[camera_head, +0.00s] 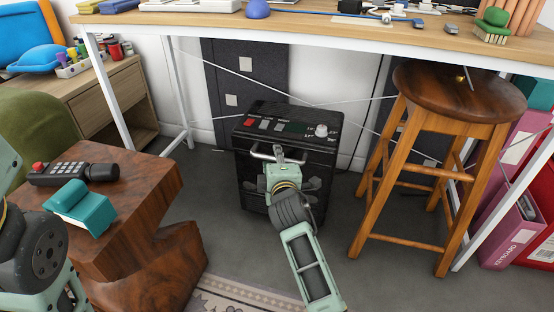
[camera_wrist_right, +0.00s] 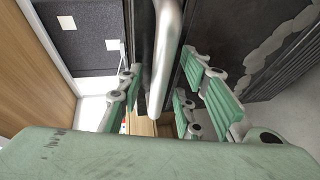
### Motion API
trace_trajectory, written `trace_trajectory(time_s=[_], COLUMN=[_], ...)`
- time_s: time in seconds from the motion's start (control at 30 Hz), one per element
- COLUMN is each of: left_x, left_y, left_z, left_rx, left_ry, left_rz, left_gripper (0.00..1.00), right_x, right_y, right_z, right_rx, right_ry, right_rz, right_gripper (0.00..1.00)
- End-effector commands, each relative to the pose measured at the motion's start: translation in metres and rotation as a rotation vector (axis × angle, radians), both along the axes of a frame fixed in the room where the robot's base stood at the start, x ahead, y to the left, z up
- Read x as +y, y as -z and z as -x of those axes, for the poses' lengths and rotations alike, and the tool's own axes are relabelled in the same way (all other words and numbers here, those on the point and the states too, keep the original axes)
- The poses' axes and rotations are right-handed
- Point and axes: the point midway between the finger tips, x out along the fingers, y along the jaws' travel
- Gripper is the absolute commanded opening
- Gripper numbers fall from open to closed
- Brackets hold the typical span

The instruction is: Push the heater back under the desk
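The heater (camera_head: 290,121) is a black box with a red button, small keys and a pale knob on top. It stands upright on the floor below the white-framed desk (camera_head: 300,24), with a metal handle (camera_head: 262,155) across its upper front. My right gripper (camera_head: 278,157) is at this handle. In the right wrist view the silver handle (camera_wrist_right: 167,60) passes between the spread fingers of the right gripper (camera_wrist_right: 165,95), with gaps on both sides. The heater's dark front (camera_wrist_right: 240,40) fills the right of that view.
A wooden stool (camera_head: 460,95) stands close to the heater's right. A dark wood side table (camera_head: 140,200) with a teal object (camera_head: 85,210) and a black handset (camera_head: 75,174) is at left front. A patterned rug (camera_head: 235,298) lies in front. Grey floor shows between.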

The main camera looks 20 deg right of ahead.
Motion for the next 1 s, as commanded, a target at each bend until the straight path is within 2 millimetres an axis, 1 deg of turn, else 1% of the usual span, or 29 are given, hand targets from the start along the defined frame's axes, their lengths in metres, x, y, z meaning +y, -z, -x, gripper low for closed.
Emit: trace_trajectory(time_s=[0.13,0.27,0.6,0.7,0.83,1.0], left_x=[0.000,0.000,0.000,0.000,0.000,0.000], left_y=[0.000,0.000,0.000,0.000,0.000,0.000], left_z=[0.001,0.001,0.001,0.001,0.000,0.000], left_rx=[-0.003,-0.003,-0.002,-0.002,-0.002,-0.002], left_ry=[0.000,0.000,0.000,0.000,0.000,0.000], left_rz=[0.000,0.000,0.000,0.000,0.000,0.000], left_gripper=[0.23,0.23,0.23,0.23,0.23,0.23], right_x=[0.001,0.004,0.017,0.020,0.022,0.023], right_y=[0.000,-0.003,-0.016,-0.018,-0.021,-0.023], right_z=[0.004,0.018,0.084,0.099,0.111,0.116], right_rx=[0.000,-0.001,0.000,0.001,0.001,0.000], right_ry=[0.000,-0.001,-0.001,0.000,0.000,0.000], right_rz=[0.001,0.002,-0.001,0.000,0.000,0.000], right_gripper=[0.32,0.32,0.32,0.32,0.32,0.32])
